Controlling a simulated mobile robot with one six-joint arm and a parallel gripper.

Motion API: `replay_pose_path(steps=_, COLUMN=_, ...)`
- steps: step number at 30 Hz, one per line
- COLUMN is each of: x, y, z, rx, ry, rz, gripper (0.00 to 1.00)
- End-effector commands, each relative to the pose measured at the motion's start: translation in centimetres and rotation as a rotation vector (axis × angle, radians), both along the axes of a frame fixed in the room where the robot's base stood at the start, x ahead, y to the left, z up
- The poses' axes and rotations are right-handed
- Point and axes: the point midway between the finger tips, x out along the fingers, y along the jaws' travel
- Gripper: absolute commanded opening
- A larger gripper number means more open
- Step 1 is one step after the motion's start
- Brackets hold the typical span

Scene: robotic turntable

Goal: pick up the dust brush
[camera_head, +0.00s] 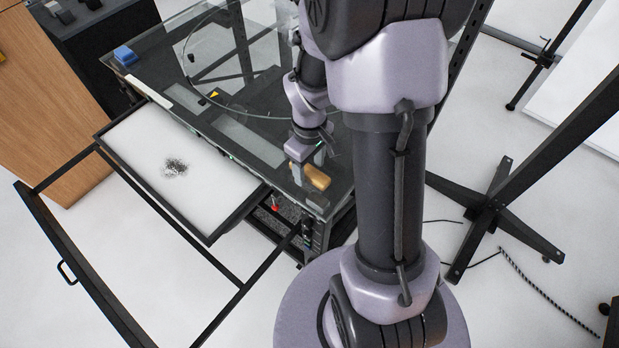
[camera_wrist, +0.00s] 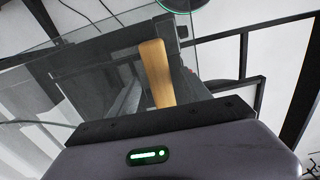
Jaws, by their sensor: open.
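The dust brush (camera_head: 317,177) has a tan wooden handle and lies near the front right corner of the dark, glass-topped table. My gripper (camera_head: 308,164) is open, just above and beside the brush at its upper left in the head view. In the wrist view the wooden handle (camera_wrist: 156,72) rises from behind the dark front edge of my gripper's body, which hides its lower end. The bristles are not clearly seen. I cannot tell whether the fingers touch the brush.
The glass-topped table (camera_head: 262,98) carries a round turntable disc and a blue object (camera_head: 125,56) at its far left corner. A white tray (camera_head: 140,140) with a dark pile of grains (camera_head: 175,167) juts out in front. A black frame (camera_head: 85,262) extends below it.

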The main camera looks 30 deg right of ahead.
Motion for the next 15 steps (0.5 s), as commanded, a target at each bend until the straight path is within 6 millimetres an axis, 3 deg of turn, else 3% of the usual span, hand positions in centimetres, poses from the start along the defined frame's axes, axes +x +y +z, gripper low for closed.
replay_pose_path(steps=1, x=-0.12, y=0.03, z=-1.60, rx=0.001, ry=0.003, rz=0.000, gripper=0.56)
replay_pose_path(steps=2, x=-0.11, y=0.03, z=-1.92, rx=0.001, ry=0.003, rz=-0.001, gripper=0.56)
replay_pose_path(steps=8, x=-0.06, y=-0.01, z=-1.75, rx=0.000, ry=0.000, rz=-0.001, gripper=0.56)
replay_pose_path(steps=15, x=-0.07, y=0.00, z=-1.73, rx=0.000, ry=0.000, rz=-0.001, gripper=0.09)
